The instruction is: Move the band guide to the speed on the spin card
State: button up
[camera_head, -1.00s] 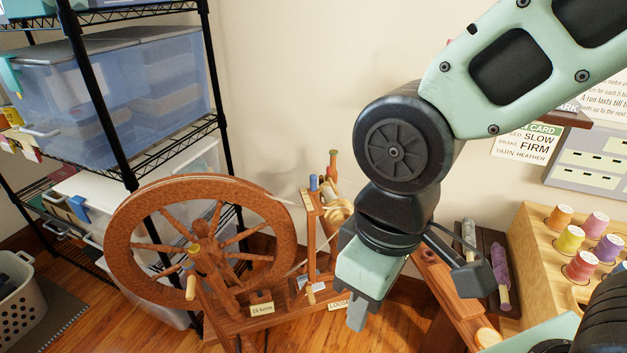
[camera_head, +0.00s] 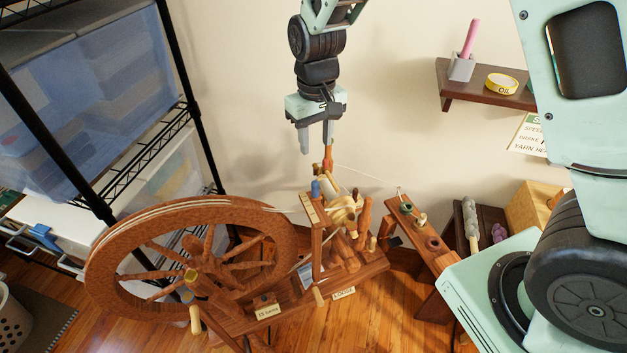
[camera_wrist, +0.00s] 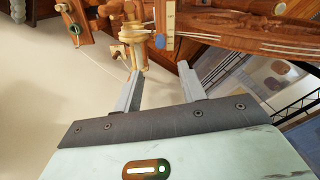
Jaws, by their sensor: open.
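The spinning wheel (camera_head: 110,245) stands on the floor, with a cream drive band on its rim. A blue peg (camera_head: 316,188), which looks like the band guide, sits at the top of an upright light labelled strip (camera_head: 310,208). The peg (camera_wrist: 161,41) and strip (camera_wrist: 170,18) also show in the wrist view; the strip's marks are too small to read. My gripper (camera_head: 317,146) is open and empty, above the peg and apart from it. Its fingers (camera_wrist: 160,72) point toward the peg. The spin card (camera_head: 528,132) is partly hidden by my arm; the earlier head view reads speed SLOW.
The flyer and bobbin (camera_head: 345,212) stand right of the strip, with yarn running to an orange-tipped post (camera_head: 328,158). A black wire rack (camera_head: 185,110) stands at left. A wall shelf (camera_head: 455,88) and a small wooden stand (camera_head: 425,250) are at right. Bare wall lies behind my gripper.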

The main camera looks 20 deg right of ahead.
aim_at(315, 182)
notch_tip(315, 182, down, 15)
jog(key=shift+p, duration=0.95)
grip_shut()
